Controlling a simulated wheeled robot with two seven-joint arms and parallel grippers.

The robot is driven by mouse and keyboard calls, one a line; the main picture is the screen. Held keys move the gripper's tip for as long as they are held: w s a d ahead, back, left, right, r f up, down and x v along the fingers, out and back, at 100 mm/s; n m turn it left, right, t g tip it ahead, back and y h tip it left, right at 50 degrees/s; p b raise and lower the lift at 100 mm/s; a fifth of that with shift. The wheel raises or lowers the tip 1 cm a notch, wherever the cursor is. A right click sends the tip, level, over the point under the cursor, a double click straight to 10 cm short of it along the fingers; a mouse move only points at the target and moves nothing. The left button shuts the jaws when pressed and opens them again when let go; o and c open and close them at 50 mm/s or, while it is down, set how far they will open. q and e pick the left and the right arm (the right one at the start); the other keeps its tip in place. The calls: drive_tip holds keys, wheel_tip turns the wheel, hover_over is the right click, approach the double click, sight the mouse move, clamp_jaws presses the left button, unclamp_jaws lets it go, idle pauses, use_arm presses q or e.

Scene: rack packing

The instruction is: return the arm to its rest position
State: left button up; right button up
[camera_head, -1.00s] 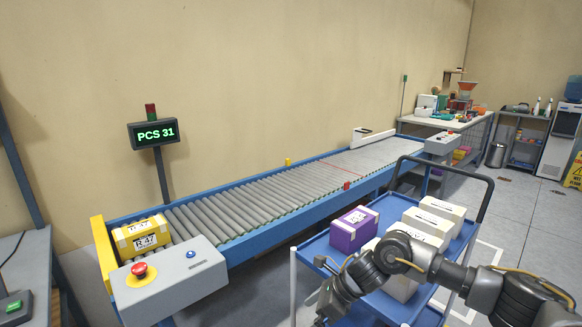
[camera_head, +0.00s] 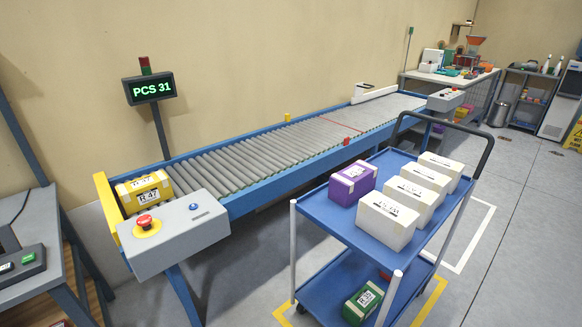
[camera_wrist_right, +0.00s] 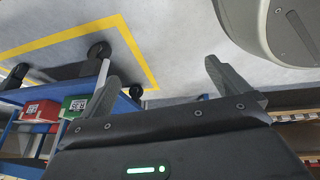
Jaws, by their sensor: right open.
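My right gripper (camera_wrist_right: 162,80) shows only in the right wrist view. The head view shows no part of either arm. A blue cart (camera_head: 322,221) stands there in front of the conveyor. My left gripper is in neither view.
A yellow box (camera_head: 144,192) sits on the roller conveyor (camera_head: 255,157). Floor right of the cart is clear.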

drive_tip(key=s+d+f+m+g+h, duration=0.1)
drive_tip(key=s+d+f+m, duration=0.1)
drive_tip(key=s, duration=0.8)
drive_tip(key=s+d+f+m+g+h, duration=0.1)
drive_tip(key=s+d+m, duration=0.3)
drive_tip(key=s, duration=0.7)
drive_tip(key=shift+s+f+g, duration=0.3)
drive_tip(key=shift+f+g, duration=0.3)
drive_tip(key=shift+f, duration=0.05)
